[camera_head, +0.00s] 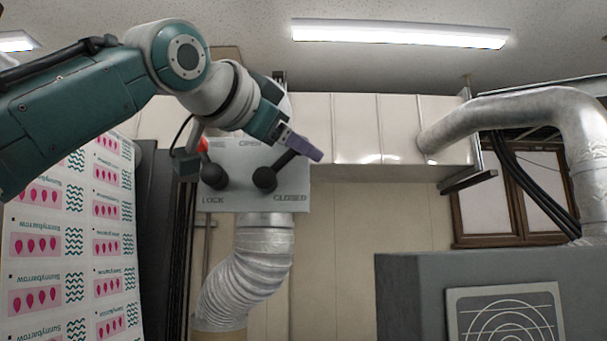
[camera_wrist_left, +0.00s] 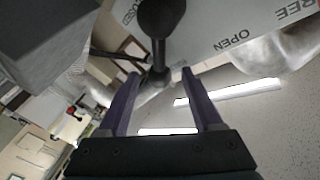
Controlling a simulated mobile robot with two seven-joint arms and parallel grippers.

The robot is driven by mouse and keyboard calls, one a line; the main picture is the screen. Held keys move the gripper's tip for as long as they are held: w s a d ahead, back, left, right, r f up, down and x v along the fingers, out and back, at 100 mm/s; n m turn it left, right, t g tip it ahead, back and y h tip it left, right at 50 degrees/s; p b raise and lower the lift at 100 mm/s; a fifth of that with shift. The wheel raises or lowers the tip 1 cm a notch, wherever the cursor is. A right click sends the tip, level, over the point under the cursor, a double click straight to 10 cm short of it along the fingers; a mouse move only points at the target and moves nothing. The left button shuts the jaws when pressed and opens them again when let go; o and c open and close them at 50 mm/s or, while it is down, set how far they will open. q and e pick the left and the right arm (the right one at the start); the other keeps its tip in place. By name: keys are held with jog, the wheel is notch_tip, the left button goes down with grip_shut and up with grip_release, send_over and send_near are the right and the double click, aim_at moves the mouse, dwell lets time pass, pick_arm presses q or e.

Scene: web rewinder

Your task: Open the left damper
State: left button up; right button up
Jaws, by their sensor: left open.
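The damper panel (camera_head: 240,195) is a pale plate on a duct, marked OPEN at the top and CLOSED at the lower right. Its black damper lever (camera_head: 264,179) points up and to the right from its round hub. My left gripper (camera_head: 305,148), with purple fingers, is at the lever's outer end. In the left wrist view the lever (camera_wrist_left: 158,45) reaches down to between the tips of my open left gripper (camera_wrist_left: 160,73), with gaps at both sides. Whether the fingers touch it cannot be told. My right gripper is not in view.
Left of the damper lever is a second black handle (camera_head: 213,176) with a LOCK marking below it. A flexible silver duct (camera_head: 245,275) hangs under the panel. A printed web (camera_head: 70,245) stands at the left and a grey cabinet (camera_head: 415,285) at the lower right.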

pick_arm(q)
jog(key=shift+w+d, duration=0.1)
jog(key=shift+w, duration=0.05)
grip_shut()
dwell(0.4)
dwell(1.0)
